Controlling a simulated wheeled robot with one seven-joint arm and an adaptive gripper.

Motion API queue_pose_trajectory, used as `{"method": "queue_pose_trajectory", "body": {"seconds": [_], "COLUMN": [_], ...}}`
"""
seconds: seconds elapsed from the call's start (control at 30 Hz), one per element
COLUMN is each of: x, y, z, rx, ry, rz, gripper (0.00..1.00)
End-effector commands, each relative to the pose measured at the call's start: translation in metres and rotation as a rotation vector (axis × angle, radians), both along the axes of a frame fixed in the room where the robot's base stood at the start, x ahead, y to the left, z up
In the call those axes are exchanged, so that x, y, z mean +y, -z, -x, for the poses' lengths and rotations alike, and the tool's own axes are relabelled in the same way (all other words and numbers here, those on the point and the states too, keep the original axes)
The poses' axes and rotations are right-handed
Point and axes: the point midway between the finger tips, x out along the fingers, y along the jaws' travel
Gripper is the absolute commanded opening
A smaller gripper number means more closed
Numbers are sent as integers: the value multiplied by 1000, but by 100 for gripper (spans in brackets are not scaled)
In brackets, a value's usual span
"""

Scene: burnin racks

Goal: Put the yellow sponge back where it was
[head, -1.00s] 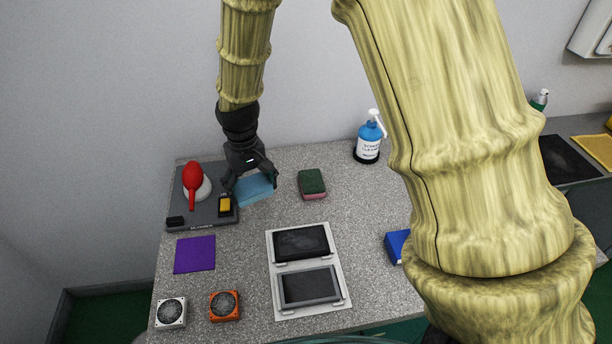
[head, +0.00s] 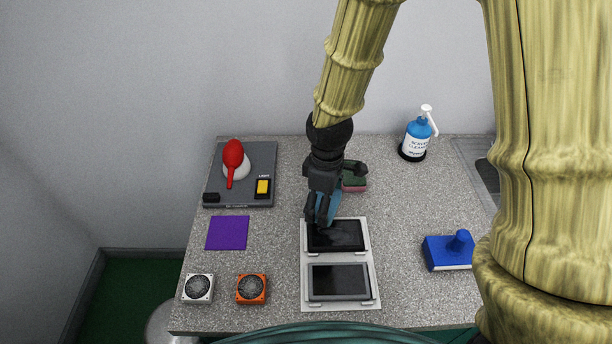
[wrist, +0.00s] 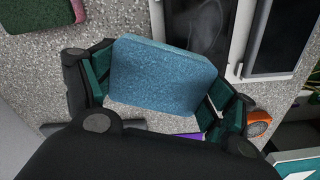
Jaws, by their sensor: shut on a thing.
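No yellow sponge shows in the current views. My gripper (head: 322,212) is shut on a light blue sponge (wrist: 163,78), which the fingers hold at its two sides in the wrist view. In the head view the blue sponge (head: 330,205) is partly hidden by the fingers, over or near the top edge of the white panel. I cannot tell its height above the bench. A green and pink sponge (head: 354,182) lies on the bench just behind my gripper, partly hidden by it. It also shows at the top left of the wrist view (wrist: 35,25).
The white panel (head: 372,290) carries two dark screens. At left are a grey tray (head: 218,180) with a red-bulbed blower (head: 234,160) and a yellow-black item (head: 263,188), a purple cloth (head: 227,232) and two fans (head: 251,289). A pump bottle (head: 417,138) and blue handled block (head: 449,253) are right.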

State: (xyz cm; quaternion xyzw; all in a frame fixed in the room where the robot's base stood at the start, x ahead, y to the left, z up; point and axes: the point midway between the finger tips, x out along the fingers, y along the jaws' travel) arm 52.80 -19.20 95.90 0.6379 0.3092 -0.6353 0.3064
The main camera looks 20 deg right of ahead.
Motion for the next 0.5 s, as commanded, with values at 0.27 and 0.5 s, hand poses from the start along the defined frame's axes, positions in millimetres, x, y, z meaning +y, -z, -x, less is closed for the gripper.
{"method": "queue_pose_trajectory", "body": {"seconds": [0.27,0.5], "x": [0,0], "y": [2,6], "z": [-58,-107], "rx": [0,0], "ry": [2,2], "rz": [0,0], "gripper": [58,58]}}
